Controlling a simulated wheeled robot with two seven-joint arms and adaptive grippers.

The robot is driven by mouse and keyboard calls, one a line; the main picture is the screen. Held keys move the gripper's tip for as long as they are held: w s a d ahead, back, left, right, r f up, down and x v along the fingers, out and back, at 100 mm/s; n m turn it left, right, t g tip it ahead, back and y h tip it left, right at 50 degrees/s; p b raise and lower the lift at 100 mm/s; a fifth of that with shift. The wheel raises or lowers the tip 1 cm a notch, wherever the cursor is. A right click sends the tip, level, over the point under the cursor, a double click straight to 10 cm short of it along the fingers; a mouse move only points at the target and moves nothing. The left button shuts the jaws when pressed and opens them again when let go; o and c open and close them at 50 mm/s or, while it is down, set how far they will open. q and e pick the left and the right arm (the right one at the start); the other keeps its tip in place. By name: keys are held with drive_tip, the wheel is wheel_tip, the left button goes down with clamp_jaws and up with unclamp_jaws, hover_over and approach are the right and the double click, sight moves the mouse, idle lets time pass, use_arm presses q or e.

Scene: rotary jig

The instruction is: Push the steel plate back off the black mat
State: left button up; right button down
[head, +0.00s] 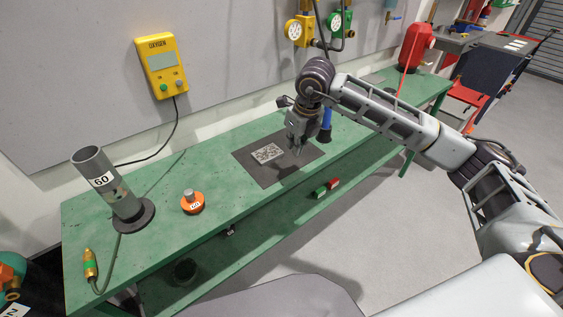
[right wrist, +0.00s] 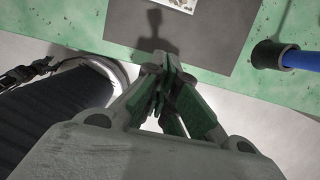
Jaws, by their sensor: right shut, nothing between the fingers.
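The black mat (head: 247,164) lies on the green bench, and its dark surface also shows in the right wrist view (right wrist: 215,40). A light, square, patterned patch (head: 267,152) lies within the mat; I cannot tell whether it is a plate or a printed code. Its near edge shows at the top of the right wrist view (right wrist: 181,3). My right gripper (head: 297,147) is shut and empty, pointing down over the right part of the mat. Its fingers (right wrist: 160,65) show close together in the wrist view. My left gripper is not in view.
A blue-handled thing with a black base (head: 326,123) stands just right of the mat. An orange knobbed weight (head: 192,204) and a grey tube on a stand (head: 108,188) are to the left. A small flat grey piece (head: 372,79) lies farther along the bench (head: 230,222).

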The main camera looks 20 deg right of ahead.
sight(279, 164)
drive_tip(key=x, duration=1)
drive_tip(key=shift+w+a+f, duration=0.1)
drive_tip(key=shift+f, duration=0.1)
drive_tip(key=shift+w+f, duration=0.2)
drive_tip(key=shift+f, duration=0.15)
drive_tip(key=shift+w+a+r, duration=0.1)
drive_tip(key=shift+w+a, duration=0.1)
drive_tip(key=shift+w, duration=0.15)
drive_tip(key=shift+w+a, duration=0.1)
drive_tip(key=shift+w, duration=0.3)
drive_tip(key=shift+w+a+p, duration=0.3)
drive_tip(key=shift+w+p, duration=0.05)
drive_tip(key=shift+w, duration=0.4)
drive_tip(key=shift+w+a, duration=0.1)
drive_tip(key=shift+w, duration=0.15)
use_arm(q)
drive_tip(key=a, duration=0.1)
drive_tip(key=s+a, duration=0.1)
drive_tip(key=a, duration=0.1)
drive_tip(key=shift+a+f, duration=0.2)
